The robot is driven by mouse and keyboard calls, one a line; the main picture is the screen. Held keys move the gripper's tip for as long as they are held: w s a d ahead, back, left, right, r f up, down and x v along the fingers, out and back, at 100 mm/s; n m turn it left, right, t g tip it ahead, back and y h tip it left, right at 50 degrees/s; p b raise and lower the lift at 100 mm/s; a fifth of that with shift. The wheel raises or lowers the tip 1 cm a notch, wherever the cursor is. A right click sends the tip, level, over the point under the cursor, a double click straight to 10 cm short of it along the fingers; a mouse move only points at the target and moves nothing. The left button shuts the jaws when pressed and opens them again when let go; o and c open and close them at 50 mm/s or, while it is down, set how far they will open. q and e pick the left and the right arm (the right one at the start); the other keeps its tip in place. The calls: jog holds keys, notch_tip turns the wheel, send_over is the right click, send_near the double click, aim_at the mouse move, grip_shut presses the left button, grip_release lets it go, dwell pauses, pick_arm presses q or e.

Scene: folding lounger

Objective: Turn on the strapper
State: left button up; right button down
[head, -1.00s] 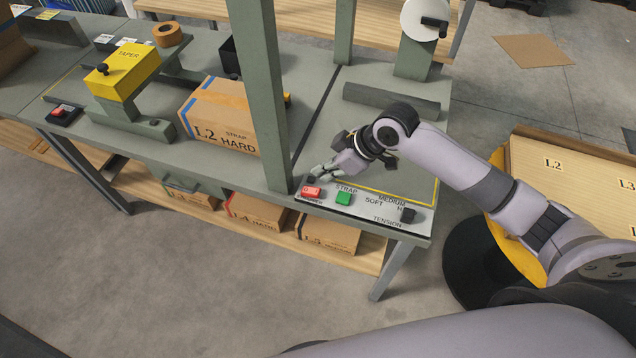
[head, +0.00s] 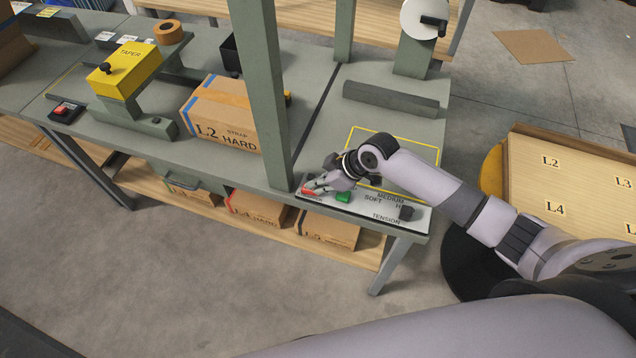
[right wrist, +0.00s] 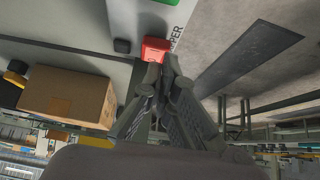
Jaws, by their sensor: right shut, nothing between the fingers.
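The strapper's control panel (head: 385,216) lies at the near edge of the bench. Its red switch (head: 308,191) is at the panel's left end, with a green button (head: 343,197) beside it and a dark tension knob (head: 406,213) at the right end. My right gripper (head: 312,187) is shut and empty, its fingertips at the red switch and partly covering it. In the right wrist view the fingertips (right wrist: 158,66) overlap the edge of the red switch (right wrist: 154,48); I cannot tell whether they press it. My left gripper is not in view.
A green post (head: 262,90) rises just left of the panel. A box marked L2 STRAP HARD (head: 222,115) stands on the bench beyond it, near the yellow taper (head: 125,72). A wooden board with labels (head: 570,185) is at the right.

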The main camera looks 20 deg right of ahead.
jog(key=shift+s+d+f+t+y+b, duration=0.25)
jog(key=shift+f+y+b, duration=0.25)
jog(key=shift+b, duration=0.8)
jog(key=shift+s+d+f+t+y+b, duration=0.1)
jog(key=shift+d+f+t+y+b, duration=0.4)
jog(key=shift+b, duration=0.75)
jog(key=shift+a+r+p, duration=0.2)
jog(key=shift+r+p, duration=0.1)
jog(key=shift+a, duration=0.1)
jog(key=shift+w+a+r, duration=0.25)
jog(key=shift+w+a, duration=0.2)
jog(key=shift+a, duration=0.15)
